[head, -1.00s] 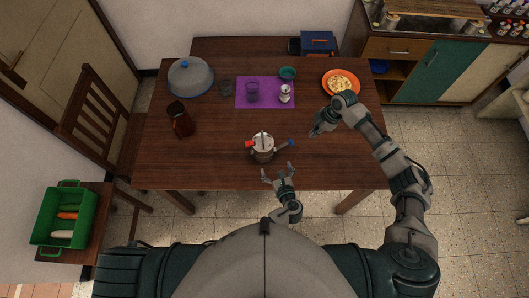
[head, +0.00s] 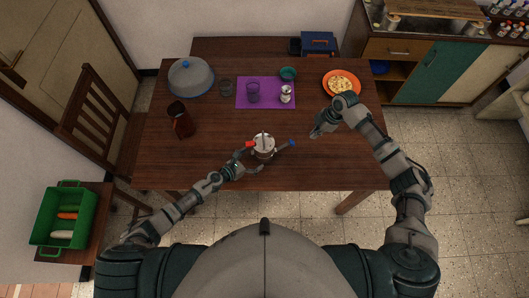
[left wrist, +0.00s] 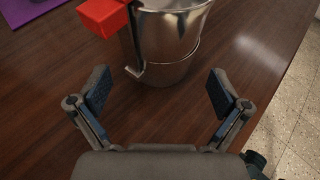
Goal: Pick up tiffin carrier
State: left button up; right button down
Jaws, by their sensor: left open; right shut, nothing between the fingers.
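The tiffin carrier (head: 264,147) is a small steel stacked container standing upright near the front middle of the wooden table. It also shows in the left wrist view (left wrist: 172,40), with a red block-shaped part (left wrist: 102,16) at its upper left and a metal clip down its side. My left gripper (head: 242,158) is just left of the carrier in the head view. In the left wrist view its two fingers (left wrist: 158,92) are spread, with the carrier ahead of them and nothing between them. My right gripper (head: 318,131) is shut and empty, above the table to the right of the carrier.
A dark brown jug (head: 181,121) and a domed cover (head: 190,78) stand at the left. A purple mat (head: 243,101) holds a glass and a shaker. An orange plate (head: 329,77) of food is at the back right. The front right tabletop is clear.

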aim_at(269, 159)
pick_arm(q)
jog(key=shift+x, duration=1.1)
jog(key=x, duration=0.2)
jog(key=f+x, duration=0.1)
jog(key=x, duration=0.1)
jog(key=shift+a, duration=0.1)
jog(key=shift+w+d+f, duration=0.2)
jog(key=shift+w+d, duration=0.05)
jog(key=shift+d, duration=0.2)
jog(key=c, duration=0.8)
jog(key=shift+r, duration=0.1)
jog(key=c, duration=0.7)
jog(key=shift+o, duration=0.2)
pick_arm(e)
jog(key=shift+a, duration=0.2)
